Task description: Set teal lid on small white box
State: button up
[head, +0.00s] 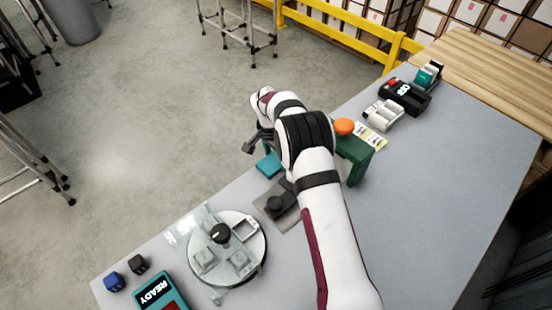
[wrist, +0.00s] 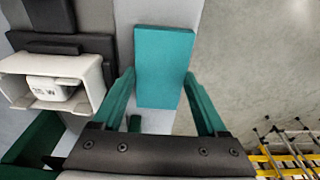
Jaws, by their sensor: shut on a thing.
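The teal lid (wrist: 165,55) is a flat rectangular slab in the wrist view. My gripper (wrist: 160,79) is shut on it, with one green finger at each long side. In the head view the lid (head: 268,165) shows near the table's far edge, beside my wrist. A small white box (wrist: 92,68) is left of the lid in the wrist view, tilted against a dark fixture. Its open side shows a white labelled item inside. The lid is apart from the box. My arm seems to hide this box in the head view.
A green stand (head: 357,158) with an orange knob (head: 344,126) is right of my arm. A round turntable (head: 227,262) with clear parts and a black knob is at front left. A READY box (head: 160,292) and small cubes (head: 114,281) lie further left. The table's right part (head: 440,190) is clear.

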aim_at(276, 160)
notch_tip(276, 160, up, 9)
jog(key=s+d+m, duration=0.2)
jog(key=m, duration=0.3)
jog(key=s+d+r+m+g, duration=0.1)
jog(key=s+d+m, duration=0.2)
jog(key=m, duration=0.3)
jog(key=s+d+m+g, duration=0.1)
jog(key=s+d+m, duration=0.1)
jog(key=m, duration=0.4)
jog(key=shift+s+d+r, duration=0.35)
jog(key=shift+d, duration=0.15)
jog(key=shift+s+d+m, duration=0.1)
jog(key=shift+s+m, duration=0.05)
jog(key=shift+m, duration=0.35)
jog(key=shift+f, duration=2.75)
jog(key=shift+f, duration=0.1)
